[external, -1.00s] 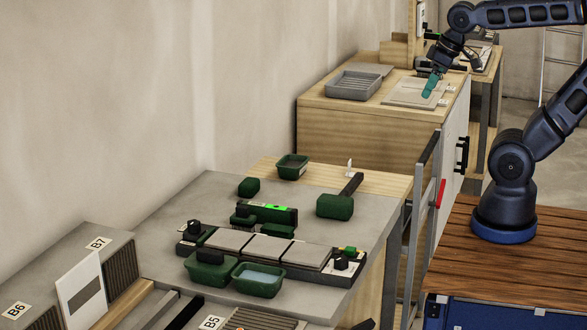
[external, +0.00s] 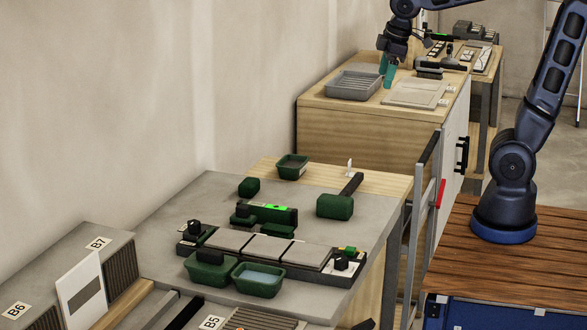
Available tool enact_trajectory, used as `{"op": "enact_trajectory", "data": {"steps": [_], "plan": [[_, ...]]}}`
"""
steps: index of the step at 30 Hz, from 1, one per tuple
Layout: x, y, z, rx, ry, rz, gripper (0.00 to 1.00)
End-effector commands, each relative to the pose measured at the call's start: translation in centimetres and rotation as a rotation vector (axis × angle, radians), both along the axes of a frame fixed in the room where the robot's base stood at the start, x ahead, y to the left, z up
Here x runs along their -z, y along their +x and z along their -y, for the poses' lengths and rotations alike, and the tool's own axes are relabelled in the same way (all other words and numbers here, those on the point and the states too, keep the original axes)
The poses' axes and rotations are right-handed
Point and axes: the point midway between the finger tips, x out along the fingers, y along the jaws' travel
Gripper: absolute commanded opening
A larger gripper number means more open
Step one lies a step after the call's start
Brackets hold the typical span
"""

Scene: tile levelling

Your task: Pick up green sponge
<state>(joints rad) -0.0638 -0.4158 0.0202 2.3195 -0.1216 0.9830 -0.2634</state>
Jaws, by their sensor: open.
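My gripper (external: 389,73), with teal fingers pointing down, is over the far wooden cabinet, between the grey ribbed tray and the pale flat board. It is open with nothing seen between its fingers. A plain dark green block (external: 249,187) lies on the grey worktop near the wall and looks like the sponge. A flatter green piece (external: 278,230) lies beside the level; I cannot tell for sure which is the sponge. Both are far from my gripper, nearer the camera.
A grey ribbed tray (external: 353,86) and pale board (external: 415,93) lie on the far cabinet. The worktop holds a green-headed mallet (external: 335,206), a level (external: 280,212), grey tiles (external: 268,249) and green tubs (external: 292,167), (external: 258,281). A metal rail (external: 420,205) stands beside it.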

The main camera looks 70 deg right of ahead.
Motion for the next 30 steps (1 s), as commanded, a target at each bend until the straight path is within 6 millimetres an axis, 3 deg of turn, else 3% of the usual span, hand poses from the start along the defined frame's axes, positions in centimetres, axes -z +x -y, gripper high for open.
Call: {"op": "enact_trajectory", "data": {"steps": [8,16,23,30], "plan": [[1.1,7.3,-1.5,-0.200,-0.100,-0.089,0.66],[3.4,14.1,-3.4,-0.396,-0.187,-0.174,0.66],[6.6,19.8,-5.4,-0.568,-0.254,-0.250,0.66],[10.9,25.3,-7.9,-0.747,-0.318,-0.329,0.66]]}}
